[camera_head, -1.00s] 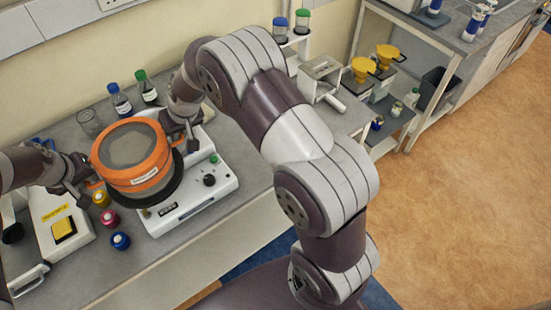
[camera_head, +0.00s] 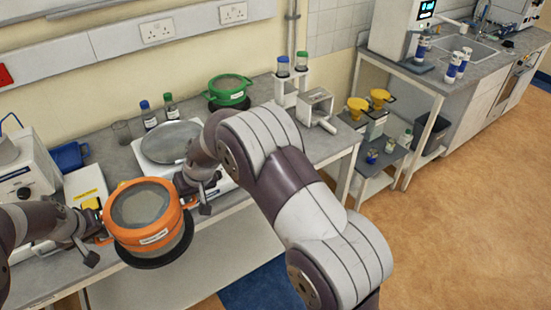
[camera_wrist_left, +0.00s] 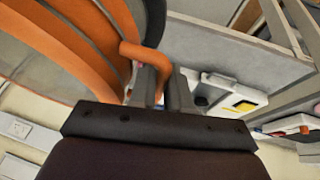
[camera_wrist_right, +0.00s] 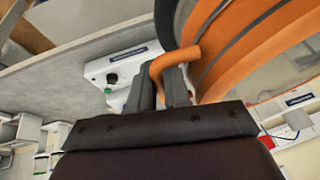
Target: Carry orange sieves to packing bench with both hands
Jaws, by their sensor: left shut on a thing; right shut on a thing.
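The orange sieves (camera_head: 148,220) form a round stack with a grey mesh top, a white label and a dark base. In the head view they are held between my two grippers, in front of the bench edge. My left gripper (camera_head: 98,238) is shut on the handle at their left side; the orange handle passes between the fingers in the left wrist view (camera_wrist_left: 152,80). My right gripper (camera_head: 190,200) is shut on the opposite handle, which shows in the right wrist view (camera_wrist_right: 172,78). The stack looks about level. I cannot tell which surface is the packing bench.
A shaker with a round grey plate (camera_head: 170,141) stands on the bench behind the sieves. A green sieve stack (camera_head: 229,91) stands further back. A white device with a yellow part (camera_head: 86,190) is at the left. Open floor (camera_head: 450,200) lies to the right.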

